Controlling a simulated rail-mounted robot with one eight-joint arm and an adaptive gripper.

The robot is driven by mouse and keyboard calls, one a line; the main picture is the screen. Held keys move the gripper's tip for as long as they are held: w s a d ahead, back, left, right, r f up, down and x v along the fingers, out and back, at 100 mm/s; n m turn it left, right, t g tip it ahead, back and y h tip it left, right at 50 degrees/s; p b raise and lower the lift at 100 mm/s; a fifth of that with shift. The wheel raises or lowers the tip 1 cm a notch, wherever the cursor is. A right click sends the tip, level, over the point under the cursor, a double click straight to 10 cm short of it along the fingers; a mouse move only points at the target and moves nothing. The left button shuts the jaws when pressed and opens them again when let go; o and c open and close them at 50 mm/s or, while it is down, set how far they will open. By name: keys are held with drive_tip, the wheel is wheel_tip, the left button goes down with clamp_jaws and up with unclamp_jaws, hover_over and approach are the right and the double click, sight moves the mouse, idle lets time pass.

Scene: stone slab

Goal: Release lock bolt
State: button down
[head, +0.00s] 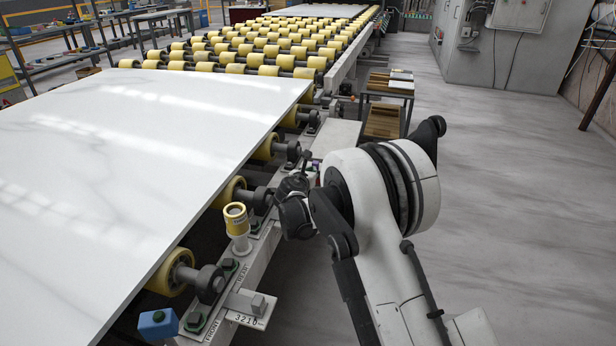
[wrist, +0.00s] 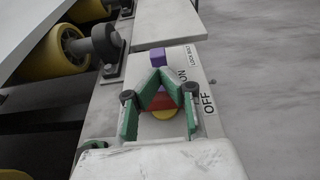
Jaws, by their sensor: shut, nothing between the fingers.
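The lock bolt plate (wrist: 205,125) lies on the rail's top in the wrist view, with "ON", "OFF" and small lettering along its right side. A purple block (wrist: 157,58) stands on it just beyond my fingertips. Red and yellow rounded parts (wrist: 161,107) show between my finger links; I cannot tell how they join the purple block. My gripper (wrist: 161,77) has green fingers, shut and empty, pointing at the plate just short of the purple block. Contact cannot be told. In the head view my gripper (head: 298,187) is low beside the rail, and the bolt is mostly hidden.
A white slab (head: 130,150) lies on yellow rollers (head: 262,148) left of the rail. A yellow-capped post (head: 236,217), a plate marked "FRONT" and "REAR" (head: 232,290) and a blue block (head: 158,323) are nearer. The floor right is open.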

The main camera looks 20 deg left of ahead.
drive_tip(key=shift+x, duration=1.5)
drive_tip(key=w+b, duration=0.1)
drive_tip(key=w, duration=0.3)
drive_tip(key=shift+a, duration=0.2)
drive_tip(key=shift+w, duration=0.25)
drive_tip(key=shift+r, duration=0.1)
